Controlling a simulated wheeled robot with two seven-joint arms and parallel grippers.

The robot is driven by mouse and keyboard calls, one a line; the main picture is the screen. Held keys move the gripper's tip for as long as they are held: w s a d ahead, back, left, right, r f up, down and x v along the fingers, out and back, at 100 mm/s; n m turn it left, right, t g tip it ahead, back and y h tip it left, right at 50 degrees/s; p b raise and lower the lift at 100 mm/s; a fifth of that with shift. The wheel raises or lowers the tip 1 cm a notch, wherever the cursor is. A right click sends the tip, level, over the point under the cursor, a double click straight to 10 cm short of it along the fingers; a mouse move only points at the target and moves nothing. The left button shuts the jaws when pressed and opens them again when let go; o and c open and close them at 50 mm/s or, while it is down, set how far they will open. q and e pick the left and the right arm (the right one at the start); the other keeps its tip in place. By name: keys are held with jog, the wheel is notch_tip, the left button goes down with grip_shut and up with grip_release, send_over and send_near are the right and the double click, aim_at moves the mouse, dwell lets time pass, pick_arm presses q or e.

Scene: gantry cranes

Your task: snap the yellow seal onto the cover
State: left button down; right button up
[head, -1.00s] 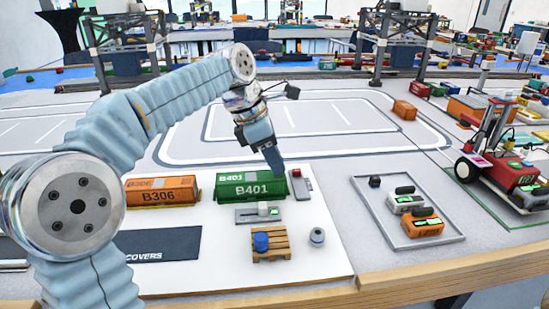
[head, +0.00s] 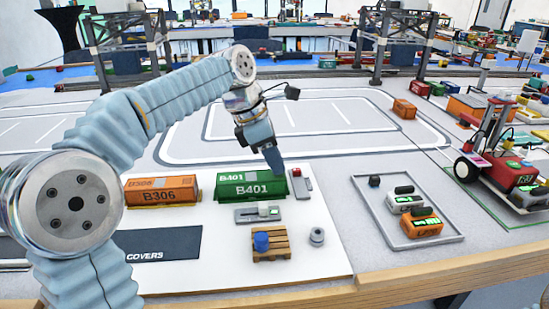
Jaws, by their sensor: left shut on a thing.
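My left gripper (head: 273,160) points down at the right end of the green container marked B401 (head: 250,189). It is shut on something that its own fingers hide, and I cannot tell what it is. I cannot make out a yellow seal. No part is clearly recognisable as the cover; a grey plate with a pale block (head: 245,215) lies in front of the green container. A dark mat marked COVERS (head: 158,243) lies to the left and looks bare where it shows. My right gripper is not in view.
An orange container marked B306 (head: 161,191) stands left of the green one. A grey bar with a red knob (head: 302,187) lies to its right. A small pallet with a blue cylinder (head: 271,244) and a grey ring-like part (head: 317,237) are in front. A grey tray (head: 371,205) stands farther right.

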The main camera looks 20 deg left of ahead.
pick_arm(q)
jog(key=shift+f, duration=0.35)
dwell(0.9)
jog(key=c, duration=0.5)
grip_release()
jog(key=shift+c, duration=0.2)
jog(key=shift+r+p, duration=1.05)
jog(key=shift+r, duration=2.5)
